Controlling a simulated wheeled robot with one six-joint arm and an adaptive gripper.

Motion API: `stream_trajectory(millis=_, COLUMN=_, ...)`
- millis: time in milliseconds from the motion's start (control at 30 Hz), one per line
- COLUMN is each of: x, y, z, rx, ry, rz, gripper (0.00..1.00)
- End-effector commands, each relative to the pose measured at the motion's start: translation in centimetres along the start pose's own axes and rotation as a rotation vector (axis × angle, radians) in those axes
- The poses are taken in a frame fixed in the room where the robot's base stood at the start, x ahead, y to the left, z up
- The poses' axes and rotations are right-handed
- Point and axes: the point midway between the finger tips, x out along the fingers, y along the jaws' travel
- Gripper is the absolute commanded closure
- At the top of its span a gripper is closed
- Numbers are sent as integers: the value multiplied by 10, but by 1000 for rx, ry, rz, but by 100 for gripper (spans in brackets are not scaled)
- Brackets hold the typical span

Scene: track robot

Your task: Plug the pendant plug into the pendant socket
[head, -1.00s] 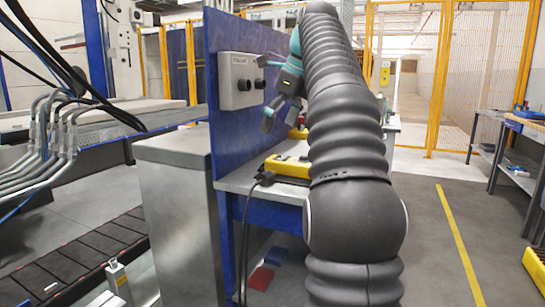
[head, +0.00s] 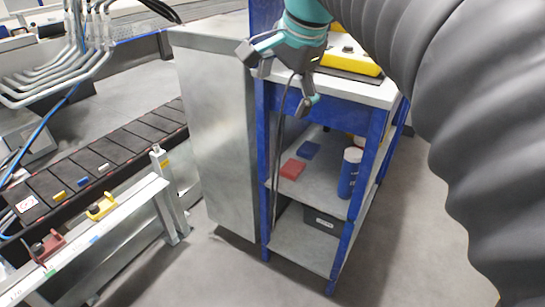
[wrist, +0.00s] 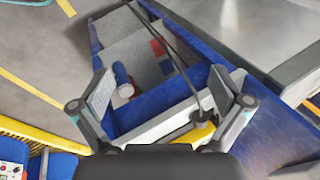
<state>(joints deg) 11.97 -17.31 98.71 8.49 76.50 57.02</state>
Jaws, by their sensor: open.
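My gripper (head: 277,80) is open and empty in front of the near end of the blue workbench. In the wrist view the open fingers (wrist: 160,82) stand wide apart. A black cable (head: 280,125) hangs down past the bench's near end. In the wrist view the cable runs to a dark plug-like end (wrist: 201,117), just inside the right finger and apart from it, as far as I can tell. The yellow pendant (head: 350,62) lies on the bench top, partly hidden by my gripper and arm. The pendant socket is out of view now.
The workbench's grey top (head: 384,94) sits above shelves holding a red box (head: 292,169), a blue box (head: 307,150), and a blue canister (head: 348,176). A tall metal cabinet (head: 215,130) stands left of it. A conveyor (head: 100,165) lies further left.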

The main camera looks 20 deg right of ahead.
Motion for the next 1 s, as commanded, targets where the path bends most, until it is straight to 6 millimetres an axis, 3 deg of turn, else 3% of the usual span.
stream_trajectory(millis=33, x=10, y=17, z=16, rx=-117, ry=8, rz=-3, gripper=0)
stream_trajectory(millis=200, x=50, y=74, z=55, rx=-532, ry=48, rz=-6, gripper=0)
stream_trajectory(millis=400, x=98, y=138, z=90, rx=-967, ry=89, rz=-3, gripper=0)
stream_trajectory(millis=500, x=115, y=159, z=100, rx=-1111, ry=102, rz=0, gripper=0)
stream_trajectory(millis=667, x=128, y=175, z=103, rx=-1217, ry=113, rz=3, gripper=0)
stream_trajectory(millis=900, x=129, y=177, z=104, rx=-1227, ry=112, rz=4, gripper=0)
stream_trajectory(millis=1000, x=129, y=176, z=104, rx=-1227, ry=112, rz=4, gripper=25)
